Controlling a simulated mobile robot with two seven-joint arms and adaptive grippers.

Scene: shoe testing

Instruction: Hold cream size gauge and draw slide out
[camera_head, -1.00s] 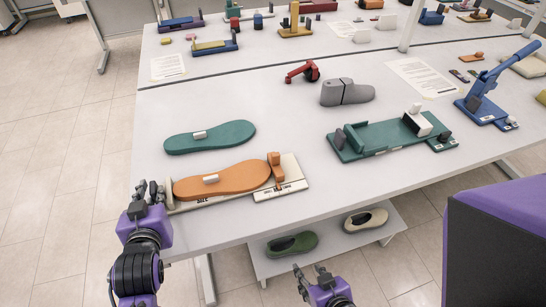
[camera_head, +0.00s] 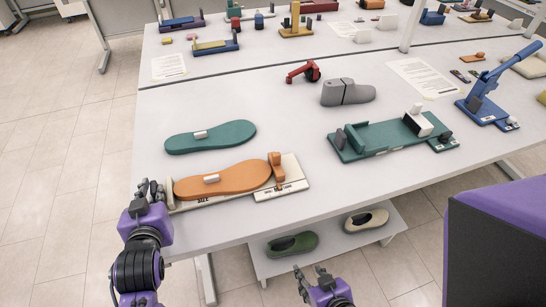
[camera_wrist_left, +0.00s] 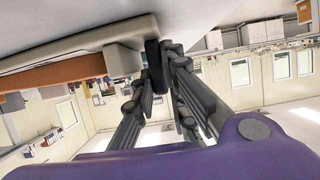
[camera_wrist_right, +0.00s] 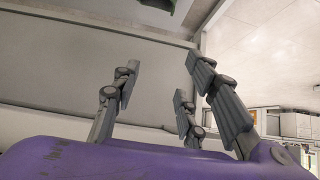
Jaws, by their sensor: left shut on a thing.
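The cream size gauge (camera_head: 292,168) lies along the front left edge of the table, with an orange insole (camera_head: 235,180) on top. An orange upright slide (camera_head: 277,170) stands on its right part, close to the insole's toe end. My left gripper (camera_head: 152,188) is shut on the gauge's left end; the cream end block (camera_wrist_left: 122,60) also shows beside the fingers (camera_wrist_left: 164,62) in the left wrist view. The fingers hide part of that end. My right gripper (camera_head: 309,276) is open and empty, low in front of the table; its spread fingers (camera_wrist_right: 155,88) fill the right wrist view.
A green insole (camera_head: 210,137) lies behind the gauge. A green fixture (camera_head: 385,137), a grey shoe last (camera_head: 347,92) and a blue lever press (camera_head: 485,100) stand further right. A shelf below holds a green shoe (camera_head: 292,244) and a cream shoe (camera_head: 366,220). The table right of the gauge is clear.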

